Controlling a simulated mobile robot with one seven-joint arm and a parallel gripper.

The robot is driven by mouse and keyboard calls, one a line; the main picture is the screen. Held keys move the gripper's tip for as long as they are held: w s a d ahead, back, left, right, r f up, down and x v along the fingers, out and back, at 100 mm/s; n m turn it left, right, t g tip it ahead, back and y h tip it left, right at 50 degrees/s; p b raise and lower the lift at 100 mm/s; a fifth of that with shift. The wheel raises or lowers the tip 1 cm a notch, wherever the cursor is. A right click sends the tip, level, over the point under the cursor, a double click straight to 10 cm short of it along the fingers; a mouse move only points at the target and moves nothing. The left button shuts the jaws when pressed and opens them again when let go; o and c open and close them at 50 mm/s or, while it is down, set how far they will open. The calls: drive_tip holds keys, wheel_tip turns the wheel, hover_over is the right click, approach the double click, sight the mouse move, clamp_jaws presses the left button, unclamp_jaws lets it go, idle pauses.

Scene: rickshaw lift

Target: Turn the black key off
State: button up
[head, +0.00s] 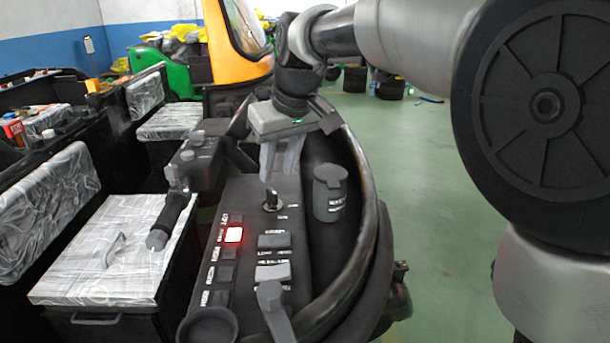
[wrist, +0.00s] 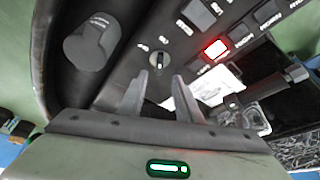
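The black key (head: 271,200) stands upright in a round switch on the dark control panel (head: 302,215). In the wrist view the key (wrist: 159,62) shows just beyond the fingertips, inside a round dial with small white labels around it. My gripper (head: 276,172) is above the key, pointing down. In the wrist view my gripper (wrist: 158,84) has its two grey fingers apart, with nothing between them. The key appears clear of both fingers. The exact height of the fingertips above it is hard to tell.
A dark cylindrical knob (head: 329,192) stands right of the key. A lit red-white button (head: 234,235) and rocker switches (head: 274,240) lie nearer. A black curved rim (head: 371,230) borders the panel on the right. A handlebar grip (head: 168,221) is at left. Open green floor (head: 445,180) lies right.

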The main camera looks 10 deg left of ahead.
sight(273, 192)
drive_tip(key=b+x, duration=0.1)
drive_tip(key=x, duration=0.7)
drive_tip(key=shift+d, duration=0.1)
drive_tip(key=shift+c, duration=0.4)
clamp_jaws()
